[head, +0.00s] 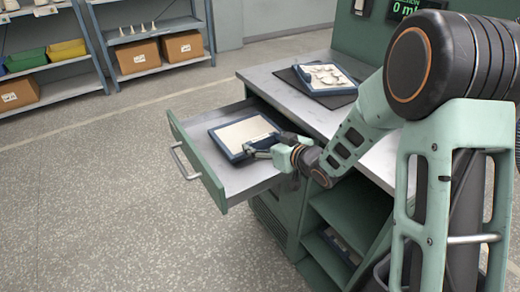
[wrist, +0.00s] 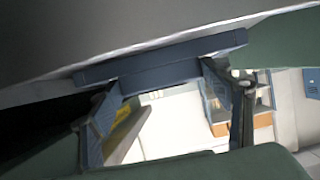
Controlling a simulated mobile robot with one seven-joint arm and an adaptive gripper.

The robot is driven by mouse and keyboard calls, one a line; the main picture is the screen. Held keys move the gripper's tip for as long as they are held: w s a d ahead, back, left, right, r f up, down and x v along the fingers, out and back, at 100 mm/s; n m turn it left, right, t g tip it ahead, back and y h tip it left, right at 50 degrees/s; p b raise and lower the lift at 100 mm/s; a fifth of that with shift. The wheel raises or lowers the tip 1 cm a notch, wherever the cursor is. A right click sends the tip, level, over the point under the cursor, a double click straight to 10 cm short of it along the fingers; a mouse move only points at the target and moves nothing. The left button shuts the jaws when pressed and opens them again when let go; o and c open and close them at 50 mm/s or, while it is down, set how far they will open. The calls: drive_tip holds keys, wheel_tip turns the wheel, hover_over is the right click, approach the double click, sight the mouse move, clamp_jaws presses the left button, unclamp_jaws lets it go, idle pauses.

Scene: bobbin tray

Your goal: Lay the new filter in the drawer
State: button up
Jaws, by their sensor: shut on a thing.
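The new filter, a dark blue frame around a clean cream panel (head: 243,131), is inside the open green drawer (head: 194,160), lying about flat. My gripper (head: 262,151) is shut on the filter's near right edge. In the wrist view, the filter's blue edge (wrist: 160,66) runs between my two fingers (wrist: 160,100). I cannot tell whether the filter rests on the drawer floor or is held just above it. My fingers cover part of its near edge.
A second blue-framed filter with a stained, patchy panel (head: 327,76) lies on a black mat (head: 290,78) on the grey worktop (head: 268,83). Open green shelves (head: 345,215) are below the worktop. Shelving with boxes and bins stands far behind. The floor left of the drawer is clear.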

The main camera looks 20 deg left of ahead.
drive_tip(key=shift+f, duration=0.8)
drive_tip(key=shift+f+b, duration=0.15)
drive_tip(key=shift+b, duration=0.25)
drive_tip(key=o, duration=1.3)
drive_tip(key=shift+s+d+r+p, duration=0.15)
drive_tip(key=shift+d+r+p, duration=0.1)
drive_tip(key=shift+r+p, duration=0.1)
drive_tip(key=p+v, duration=0.2)
drive_tip(key=v, duration=0.9)
drive_tip(key=shift+s+d, duration=0.1)
drive_tip(key=shift+d, duration=0.1)
